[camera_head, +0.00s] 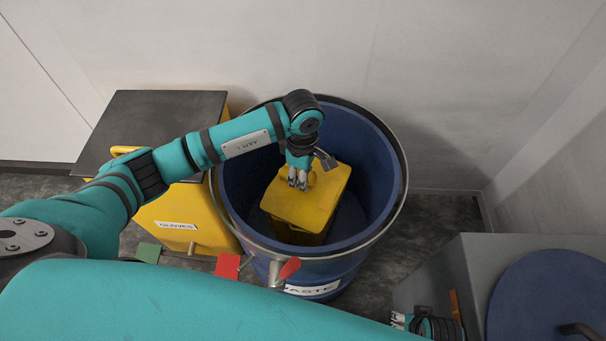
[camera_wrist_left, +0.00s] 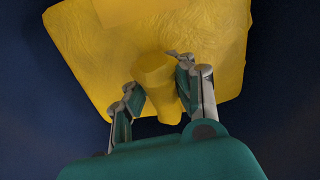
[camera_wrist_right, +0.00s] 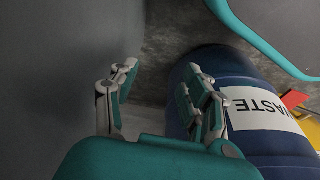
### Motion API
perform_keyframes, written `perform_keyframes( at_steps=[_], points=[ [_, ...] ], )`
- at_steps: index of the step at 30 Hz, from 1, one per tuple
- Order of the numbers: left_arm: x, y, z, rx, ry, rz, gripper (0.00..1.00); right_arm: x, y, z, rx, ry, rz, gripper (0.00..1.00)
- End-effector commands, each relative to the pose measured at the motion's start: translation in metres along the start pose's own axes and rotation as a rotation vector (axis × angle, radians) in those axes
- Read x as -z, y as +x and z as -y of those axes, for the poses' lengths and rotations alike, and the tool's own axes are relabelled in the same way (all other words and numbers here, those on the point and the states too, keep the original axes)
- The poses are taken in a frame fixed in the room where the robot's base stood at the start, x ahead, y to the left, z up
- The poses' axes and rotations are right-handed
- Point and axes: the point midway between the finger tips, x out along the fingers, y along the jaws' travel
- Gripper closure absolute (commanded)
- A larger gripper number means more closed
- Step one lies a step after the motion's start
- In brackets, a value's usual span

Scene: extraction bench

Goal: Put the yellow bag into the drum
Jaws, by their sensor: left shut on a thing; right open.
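The yellow bag (camera_head: 314,197) is inside the open blue drum (camera_head: 376,160), below the rim and slightly tilted. My left gripper (camera_head: 299,183) reaches down into the drum and is shut on the bag's knotted top. In the left wrist view the fingers (camera_wrist_left: 158,90) close around the bag's neck (camera_wrist_left: 153,70), with the bag's body (camera_wrist_left: 215,40) spread behind it. Whether the bag touches the drum floor is hidden. My right gripper (camera_head: 425,322) is low at the bottom right, beside the drum. In the right wrist view it is open and empty (camera_wrist_right: 160,95).
A yellow bin with a dark lid labelled GLOVES (camera_head: 176,226) stands left of the drum. A red-handled lever (camera_head: 289,268) is on the drum's front. A grey cabinet with a round blue lid (camera_head: 555,295) is at the right. A wall stands close behind.

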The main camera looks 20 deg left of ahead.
Motion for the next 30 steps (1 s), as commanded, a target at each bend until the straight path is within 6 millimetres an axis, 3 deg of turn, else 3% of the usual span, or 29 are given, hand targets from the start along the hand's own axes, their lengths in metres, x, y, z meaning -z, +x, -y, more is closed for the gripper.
perform_keyframes(
  at_steps=[3,4,9,20,30],
  points=[
    [0.0,-0.001,-0.001,-0.004,0.0,0.002,1.0,-0.001,-0.001,0.0,0.0,0.001,0.005,0.52],
    [0.0,0.001,0.0,0.0,0.0,0.0,0.76,0.0,-0.003,0.0,0.0,0.001,0.003,0.52],
    [0.0,0.001,0.0,0.0,0.0,0.0,0.55,0.005,-0.006,0.0,0.0,0.001,-0.012,0.52],
    [0.0,-0.002,0.0,0.0,0.0,0.0,0.55,0.004,-0.005,-0.002,-0.003,0.0,-0.011,0.52],
    [0.001,-0.071,-0.001,-0.004,0.0,0.0,0.55,-0.013,0.023,-0.001,-0.002,-0.003,0.011,0.52]
  ],
)
